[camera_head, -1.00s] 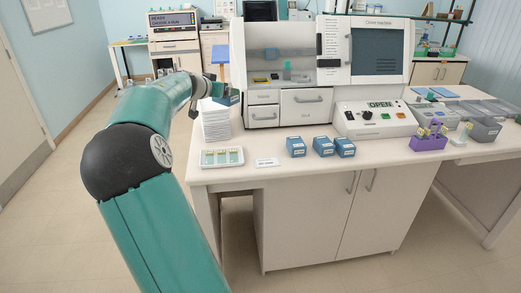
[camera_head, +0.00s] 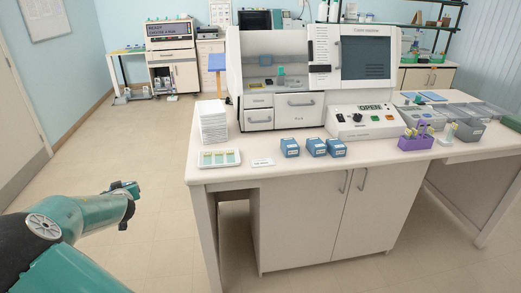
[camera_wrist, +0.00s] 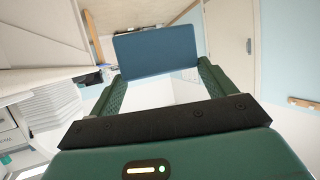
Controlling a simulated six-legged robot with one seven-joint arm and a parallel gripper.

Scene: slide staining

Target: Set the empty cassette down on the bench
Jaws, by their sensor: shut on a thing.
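My gripper (camera_head: 127,192) is at the left in the head view, low over the floor and clear of the bench's left edge. In the wrist view its two green fingers (camera_wrist: 161,80) are closed on the sides of a flat blue cassette (camera_wrist: 155,48). From this side I cannot see into the cassette. The bench (camera_head: 225,178) has a pale top. Three blue cassettes stand in a row on it: left (camera_head: 290,148), middle (camera_head: 316,147) and right (camera_head: 336,148).
A white tray of slides (camera_head: 205,160) and a small label card (camera_head: 262,162) lie near the front edge. A white stack (camera_head: 212,122) stands behind them. The coverslipper machine (camera_head: 290,78) fills the back. A purple rack (camera_head: 415,144) is at the right. Some front bench top is clear.

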